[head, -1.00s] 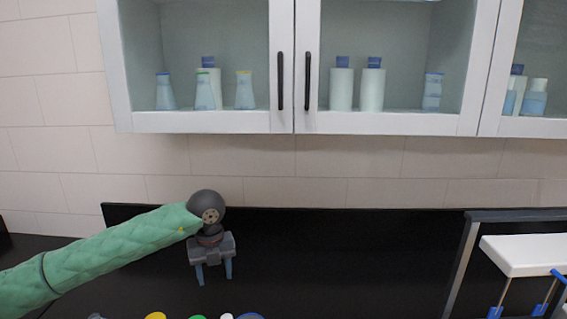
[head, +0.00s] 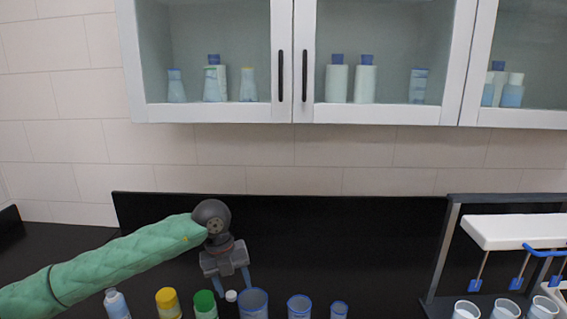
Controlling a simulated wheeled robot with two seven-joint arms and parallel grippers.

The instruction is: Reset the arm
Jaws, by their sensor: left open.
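My left arm, in a green sleeve, comes in from the left in the head view. My left gripper (head: 234,283) points down, with its two blue-grey fingers apart and nothing seen between them. Its fingertips show just above a small white cap (head: 231,296) and a blue-rimmed container (head: 253,303); I cannot tell whether they touch. My right gripper is not in view.
A row along the bottom holds a blue-white bottle (head: 117,304), yellow-capped jar (head: 168,303), green-capped jar (head: 205,304) and blue-rimmed cups (head: 299,306). A framed rack (head: 510,232) with white cups (head: 466,310) stands right. Glass-door cabinets (head: 210,114) hang above.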

